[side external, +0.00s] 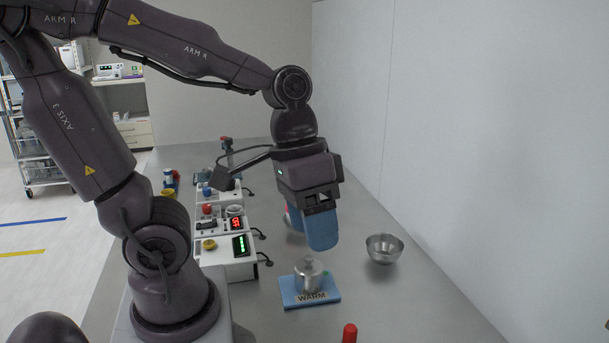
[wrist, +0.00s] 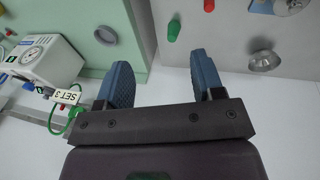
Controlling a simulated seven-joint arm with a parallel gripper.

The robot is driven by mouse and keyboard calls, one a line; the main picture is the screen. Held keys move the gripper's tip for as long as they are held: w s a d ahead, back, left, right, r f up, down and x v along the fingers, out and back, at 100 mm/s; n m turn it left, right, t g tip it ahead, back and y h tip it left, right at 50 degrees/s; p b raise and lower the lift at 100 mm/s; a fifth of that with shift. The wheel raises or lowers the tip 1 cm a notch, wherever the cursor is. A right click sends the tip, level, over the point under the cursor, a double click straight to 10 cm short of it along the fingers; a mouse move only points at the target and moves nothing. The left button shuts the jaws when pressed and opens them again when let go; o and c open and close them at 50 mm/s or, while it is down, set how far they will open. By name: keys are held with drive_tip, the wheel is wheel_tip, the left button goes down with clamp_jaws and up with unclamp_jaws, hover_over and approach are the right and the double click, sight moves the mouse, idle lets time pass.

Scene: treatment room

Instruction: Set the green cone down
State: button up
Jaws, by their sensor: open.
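The green cone (wrist: 173,30) shows in the wrist view on the grey surface, beyond the gap between my fingertips and apart from them. It looks like a small tapered green piece; I cannot tell whether it is upright. I cannot make it out in the side view. My gripper (side external: 308,236) is open, its blue fingers spread above the table. In the wrist view my gripper (wrist: 160,62) has nothing between its fingers.
A metal bowl (side external: 384,249) stands near the right wall. A metal pot (side external: 308,272) sits on a blue WARM mat (side external: 322,297). A red piece (side external: 349,333) is at the bottom edge. Control boxes (side external: 225,270) line the left. A gauged device (wrist: 45,62) shows in the wrist view.

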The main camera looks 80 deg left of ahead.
drive_tip(key=a+r+t+y, duration=0.2)
drive_tip(key=a+r+t, duration=0.1)
drive_tip(key=r+t, duration=0.1)
drive_tip(key=shift+a+r+m+y, duration=0.3)
drive_tip(key=shift+a+r+m, duration=0.05)
drive_tip(key=shift+r+m, duration=0.1)
